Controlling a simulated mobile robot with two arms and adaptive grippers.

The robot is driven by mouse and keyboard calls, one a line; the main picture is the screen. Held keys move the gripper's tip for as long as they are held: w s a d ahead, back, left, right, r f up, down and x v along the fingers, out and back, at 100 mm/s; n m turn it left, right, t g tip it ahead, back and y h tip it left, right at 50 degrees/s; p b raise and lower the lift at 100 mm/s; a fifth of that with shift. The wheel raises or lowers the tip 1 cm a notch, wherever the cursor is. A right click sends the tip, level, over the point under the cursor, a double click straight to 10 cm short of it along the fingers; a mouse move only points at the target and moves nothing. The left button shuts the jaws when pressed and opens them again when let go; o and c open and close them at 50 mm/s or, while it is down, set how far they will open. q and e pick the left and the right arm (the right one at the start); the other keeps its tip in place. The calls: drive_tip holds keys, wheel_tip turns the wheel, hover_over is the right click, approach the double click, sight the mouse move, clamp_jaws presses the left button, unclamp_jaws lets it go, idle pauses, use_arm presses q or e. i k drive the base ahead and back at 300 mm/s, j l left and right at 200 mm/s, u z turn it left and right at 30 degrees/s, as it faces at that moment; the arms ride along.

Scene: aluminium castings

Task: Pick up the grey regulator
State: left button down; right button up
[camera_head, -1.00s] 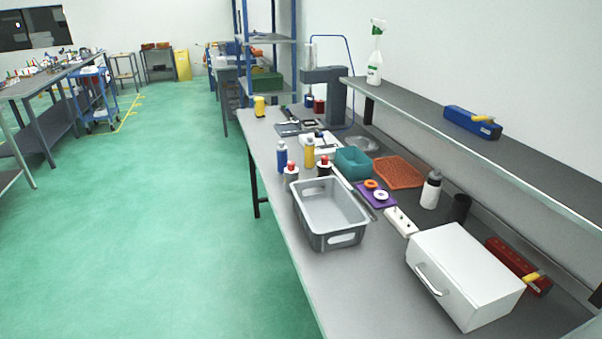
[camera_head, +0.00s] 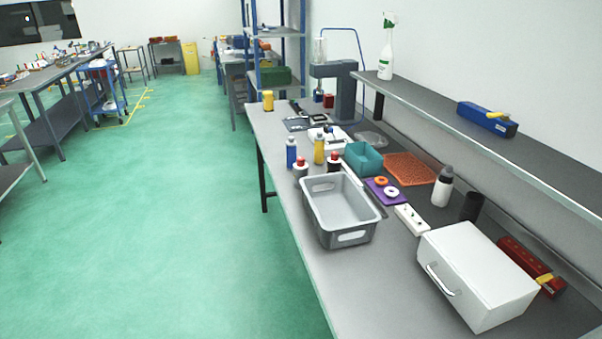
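I cannot make out a grey regulator for certain in the head view. Several small items lie at the far part of the workbench (camera_head: 300,263), including a dark flat item (camera_head: 297,125) and a white tray (camera_head: 326,139) with small parts on it, too small to identify. A grey plastic bin (camera_head: 341,238) stands on the bench and looks empty. Neither of my grippers is in view.
The green floor (camera_head: 150,230) left of the bench is clear.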

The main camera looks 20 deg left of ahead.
sight(299, 172)
drive_tip(key=i+j, duration=0.2)
drive_tip(key=j, duration=0.2)
drive_tip(key=i+j+z, duration=0.15)
drive_tip(key=j, duration=0.2)
drive_tip(key=i+j, duration=0.15)
drive_tip(key=j, duration=0.25)
drive_tip(key=i+j+z, duration=0.1)
drive_tip(key=j, duration=0.3)
drive_tip(key=i+j, duration=0.25)
drive_tip(key=j, duration=0.15)
drive_tip(key=i+j+z, duration=0.15)
drive_tip(key=j, duration=0.25)
